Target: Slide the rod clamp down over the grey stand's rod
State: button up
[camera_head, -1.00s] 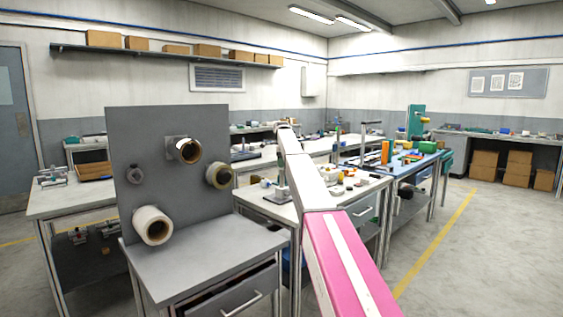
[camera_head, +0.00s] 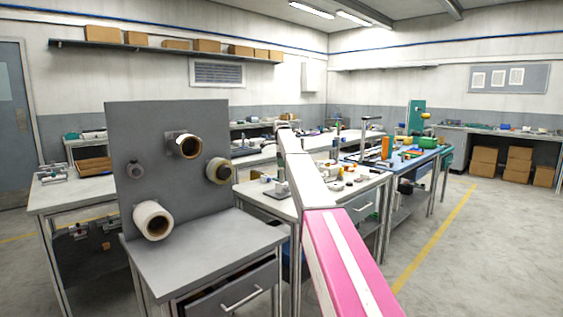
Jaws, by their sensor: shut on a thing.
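My arm, white with a pink section, reaches from the bottom right of the head view up to the middle. A small dark part shows at its far end, but I cannot make out gripper fingers or the rod clamp there. A small grey stand (camera_head: 279,194) sits on the white workbench just left of my arm. Its upright rod (camera_head: 280,160) stands close beside the arm and is partly hidden by it.
A grey panel (camera_head: 125,125) with several reels stands on a grey cabinet (camera_head: 205,245) at the front left. The white workbench (camera_head: 365,185) holds small parts right of my arm. A blue bench (camera_head: 405,165) stands beyond it. Open floor (camera_head: 480,250) lies at the right.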

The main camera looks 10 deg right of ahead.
jog(key=shift+f, duration=0.95)
jog(key=o, duration=1.1)
jog(key=shift+f, duration=0.15)
notch_tip(320, 180, up, 11)
jog(key=shift+r, duration=0.2)
